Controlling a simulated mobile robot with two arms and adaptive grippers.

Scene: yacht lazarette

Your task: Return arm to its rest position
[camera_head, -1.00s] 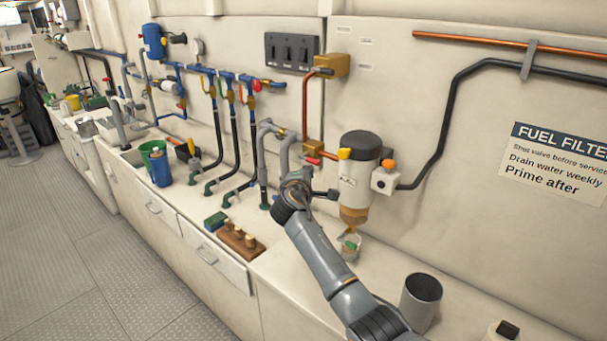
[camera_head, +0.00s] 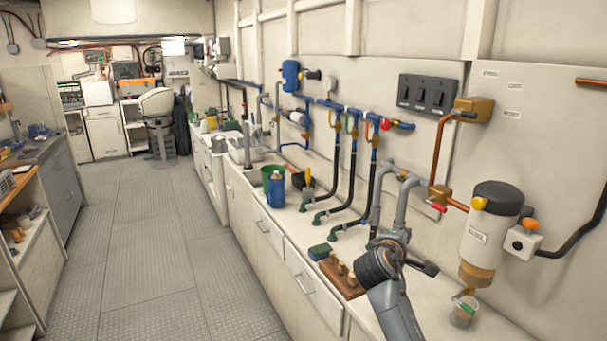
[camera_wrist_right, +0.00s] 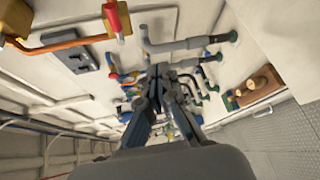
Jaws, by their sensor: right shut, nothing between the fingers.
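My right arm comes in from the bottom of the head view, right of centre. It bends at a dark round joint in front of the grey pipes. My right gripper (camera_head: 398,240) is at its end, over the counter and partly hidden by the wrist. In the right wrist view its fingers (camera_wrist_right: 163,72) are together, with nothing held between them. My left arm and gripper are not in view.
The counter (camera_head: 350,325) runs along the right wall. Grey pipes (camera_head: 402,205), a filter (camera_head: 485,228), a small cup (camera_head: 463,312) and a wooden block with pegs (camera_head: 345,277) are near my right arm. The floor (camera_head: 150,250) at left is clear.

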